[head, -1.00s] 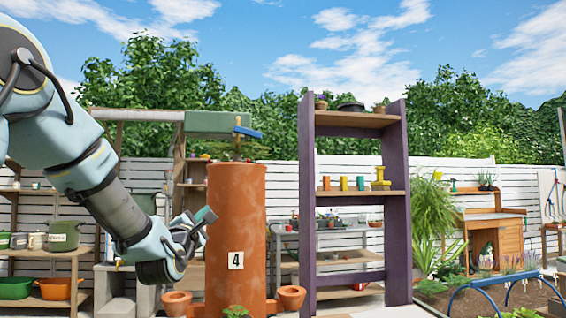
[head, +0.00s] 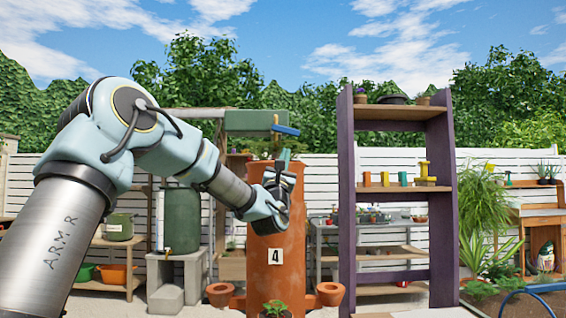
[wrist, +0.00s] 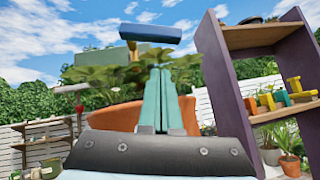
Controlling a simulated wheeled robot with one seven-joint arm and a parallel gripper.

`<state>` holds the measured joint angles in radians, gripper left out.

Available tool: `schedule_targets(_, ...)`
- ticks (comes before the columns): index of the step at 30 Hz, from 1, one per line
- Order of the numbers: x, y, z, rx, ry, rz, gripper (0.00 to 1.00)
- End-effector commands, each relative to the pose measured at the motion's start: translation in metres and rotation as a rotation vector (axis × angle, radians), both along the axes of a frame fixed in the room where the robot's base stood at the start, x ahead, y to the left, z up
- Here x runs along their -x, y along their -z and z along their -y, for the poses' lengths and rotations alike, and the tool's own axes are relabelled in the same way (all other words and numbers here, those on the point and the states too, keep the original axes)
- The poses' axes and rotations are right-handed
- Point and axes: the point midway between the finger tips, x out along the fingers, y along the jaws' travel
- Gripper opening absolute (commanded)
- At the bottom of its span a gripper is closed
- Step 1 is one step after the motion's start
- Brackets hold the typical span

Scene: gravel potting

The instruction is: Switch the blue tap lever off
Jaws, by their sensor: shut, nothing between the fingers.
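The blue tap lever (head: 286,130) shows above the tall terracotta planter (head: 268,265) marked 4. In the wrist view the lever (wrist: 150,33) is a blue bar on a short brass-coloured stem, slightly tilted, above leafy plants. My gripper (head: 285,157) is in front of the planter's top, its green fingers pointing up. In the wrist view my fingers (wrist: 158,72) are pressed together and empty, their tips below the lever with a visible gap. I cannot tell how far the lever is in depth.
A purple shelf (head: 441,215) with coloured pots and a yellow object stands to the right. A dark green barrel (head: 181,222) on grey blocks stands left of the planter. Small terracotta pots (head: 330,294) flank its base. A green box (head: 248,121) is behind the lever.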

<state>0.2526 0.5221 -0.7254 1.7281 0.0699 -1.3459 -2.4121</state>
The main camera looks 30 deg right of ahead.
Motion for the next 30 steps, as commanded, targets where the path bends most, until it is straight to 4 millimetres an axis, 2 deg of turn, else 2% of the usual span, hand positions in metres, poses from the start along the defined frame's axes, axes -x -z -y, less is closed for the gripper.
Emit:
schedule_targets(1,0.004,-0.014,0.002,0.000,0.003,0.002,0.00)
schedule_targets(7,0.005,-0.031,0.006,-0.001,0.002,0.001,0.00)
schedule_targets(22,0.007,-0.034,0.008,0.008,0.002,-0.003,0.00)
schedule_targets(30,0.011,-0.042,0.016,0.158,0.003,-0.069,0.00)
